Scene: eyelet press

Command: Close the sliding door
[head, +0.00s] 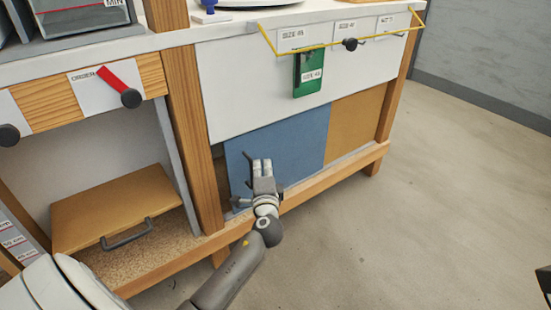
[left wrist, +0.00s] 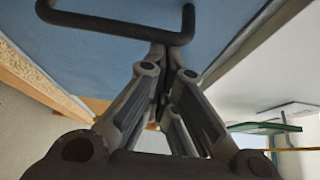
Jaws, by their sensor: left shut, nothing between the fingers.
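The blue sliding door panel (head: 290,143) is in the lower opening of the workbench, left of an orange-tan panel (head: 355,125). A narrow dark gap (head: 220,172) shows between the blue panel's left edge and the wooden post. My left gripper (head: 262,165) is shut and empty in front of the blue panel's lower left part. In the left wrist view the blue panel (left wrist: 235,15) fills the top, with a black bar handle (left wrist: 115,32) on it. The shut fingertips (left wrist: 167,62) are close beside the handle; I cannot tell whether they touch.
A wooden bottom rail (head: 320,182) runs below the panels. A wooden post (head: 190,120) stands to the left, beside an open bay with a tan handled board (head: 120,205). The floor (head: 420,210) at right is clear.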

